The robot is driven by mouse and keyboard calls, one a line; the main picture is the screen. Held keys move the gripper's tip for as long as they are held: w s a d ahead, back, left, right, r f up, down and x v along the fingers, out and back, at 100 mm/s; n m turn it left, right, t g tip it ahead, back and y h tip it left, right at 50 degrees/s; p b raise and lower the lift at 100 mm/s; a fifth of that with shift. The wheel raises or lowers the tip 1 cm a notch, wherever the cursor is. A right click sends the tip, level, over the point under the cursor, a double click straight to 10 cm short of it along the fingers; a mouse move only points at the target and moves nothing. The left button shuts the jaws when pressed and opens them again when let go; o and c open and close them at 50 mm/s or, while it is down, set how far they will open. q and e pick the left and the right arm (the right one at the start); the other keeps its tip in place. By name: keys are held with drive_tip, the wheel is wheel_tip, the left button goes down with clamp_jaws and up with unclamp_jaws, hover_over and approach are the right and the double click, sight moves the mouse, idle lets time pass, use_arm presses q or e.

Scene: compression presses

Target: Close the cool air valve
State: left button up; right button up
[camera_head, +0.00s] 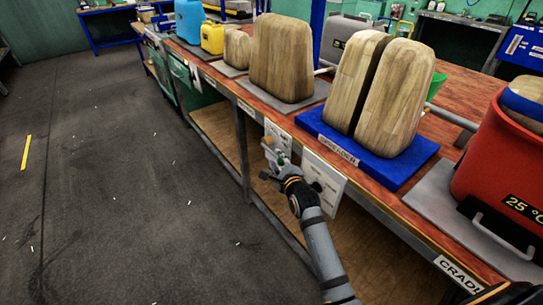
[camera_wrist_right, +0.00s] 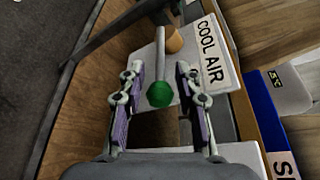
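The cool air valve shows in the right wrist view as a grey lever (camera_wrist_right: 159,52) with a green ball knob (camera_wrist_right: 159,94) at its end. It is mounted on a white panel marked COOL AIR (camera_wrist_right: 211,52). My right gripper (camera_wrist_right: 159,76) is open, with one finger on each side of the green knob and a visible gap to both. In the head view my right gripper (camera_head: 271,163) is at the front of the workbench, just below its edge, and hides most of the valve. My left gripper is not in view.
The workbench (camera_head: 315,135) holds wooden blocks (camera_head: 280,58), a blue base (camera_head: 420,154) under two tall blocks, and a red container marked 25 °C (camera_head: 495,165). Another white panel (camera_head: 324,180) is right of my gripper. The floor (camera_head: 110,190) at left is clear.

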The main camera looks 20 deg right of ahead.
sight(273, 153)
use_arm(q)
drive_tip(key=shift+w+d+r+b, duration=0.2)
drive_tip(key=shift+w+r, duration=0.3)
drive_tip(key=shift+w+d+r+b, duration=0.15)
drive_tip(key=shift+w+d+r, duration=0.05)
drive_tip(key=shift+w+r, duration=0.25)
use_arm(e)
drive_tip(key=x, duration=0.5)
clamp_jaws()
drive_tip(key=shift+f, duration=0.1)
